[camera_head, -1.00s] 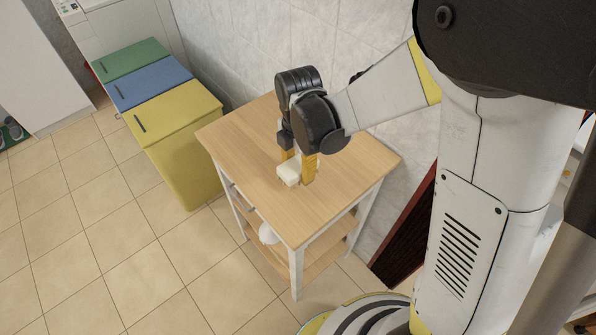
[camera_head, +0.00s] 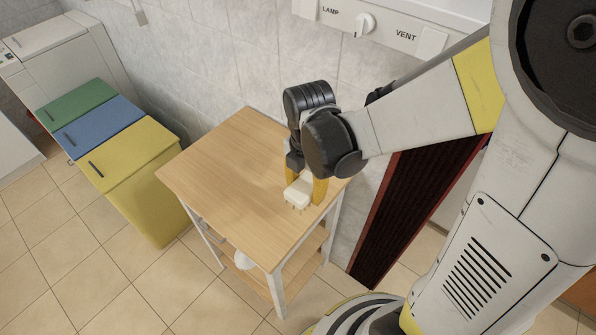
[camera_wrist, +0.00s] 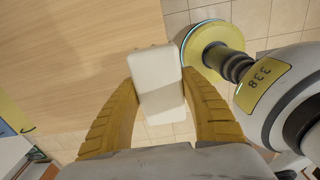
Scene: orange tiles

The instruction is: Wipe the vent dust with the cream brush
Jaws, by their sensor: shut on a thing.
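The cream brush (camera_head: 298,194) is a small pale block with short bristles showing beneath it in the head view. My gripper (camera_head: 306,188) is shut on it, with one yellow finger on each side. The brush is over the right part of the wooden table top and appears raised above it. In the wrist view the brush (camera_wrist: 157,82) sits between the two yellow fingers of my gripper (camera_wrist: 160,110). A wall panel marked VENT (camera_head: 405,35) shows at the top of the head view. No dust can be made out on it.
A wooden trolley table (camera_head: 215,165) stands against the tiled wall. Green, blue and yellow bins (camera_head: 125,160) stand to its left. A dark red-framed panel (camera_head: 395,215) is at its right. The panel also carries a LAMP label and a white knob (camera_head: 365,24). Tiled floor is clear at left.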

